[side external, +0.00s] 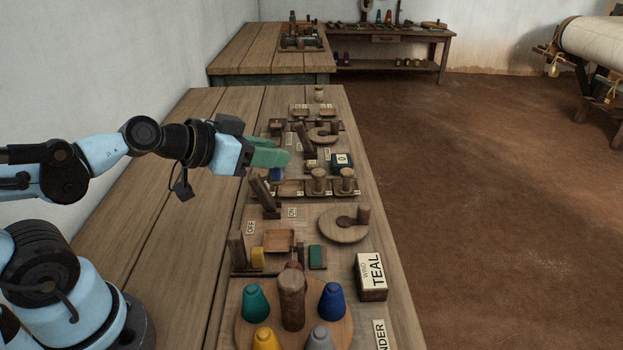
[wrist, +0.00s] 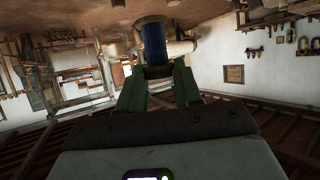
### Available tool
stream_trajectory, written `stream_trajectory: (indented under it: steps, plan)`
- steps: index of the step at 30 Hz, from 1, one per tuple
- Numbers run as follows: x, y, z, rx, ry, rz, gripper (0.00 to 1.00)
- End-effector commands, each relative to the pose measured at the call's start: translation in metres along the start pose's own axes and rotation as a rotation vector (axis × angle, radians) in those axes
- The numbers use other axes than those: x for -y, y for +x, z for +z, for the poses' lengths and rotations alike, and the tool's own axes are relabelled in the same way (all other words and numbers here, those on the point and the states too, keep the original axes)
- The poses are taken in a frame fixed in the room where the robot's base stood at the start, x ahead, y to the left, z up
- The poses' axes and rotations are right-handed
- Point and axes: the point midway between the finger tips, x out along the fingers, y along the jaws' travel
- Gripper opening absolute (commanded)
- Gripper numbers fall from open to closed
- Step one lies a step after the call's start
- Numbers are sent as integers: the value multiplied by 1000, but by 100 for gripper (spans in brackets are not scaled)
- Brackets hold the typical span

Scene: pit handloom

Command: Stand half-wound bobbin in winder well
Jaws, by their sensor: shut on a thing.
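My gripper (side external: 272,156) with green fingers is held level above the far half of the workbench. In the wrist view the fingers (wrist: 158,88) are shut on a bobbin (wrist: 153,45), which has dark blue thread and wooden ends. The winder well cannot be clearly told among the small wooden fixtures. A partly cut-off label (side external: 381,335) ending in "NDER" stands at the front right.
A round tray (side external: 243,328) holds coloured cones around a wooden post (side external: 292,298). A box labelled "WIND TEAL" (side external: 371,277) stands at the bench's right edge. The bench's left planks (side external: 170,200) are mostly clear.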

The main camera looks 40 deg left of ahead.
Motion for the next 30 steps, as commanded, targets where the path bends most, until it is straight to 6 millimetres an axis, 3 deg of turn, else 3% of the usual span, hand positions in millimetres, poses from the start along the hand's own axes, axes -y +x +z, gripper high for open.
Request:
stream_trajectory:
  steps: [5, 9, 18, 23, 30]
  plan:
    - [-26, -7, 20, -1, 73, 159, 5]
    - [-58, -20, 30, -2, 168, 356, 5]
    - [-109, -50, 26, -3, 327, 678, 5]
    - [-113, -54, 25, -3, 351, 727, 5]
    - [-96, -42, 30, -2, 350, 726, 5]
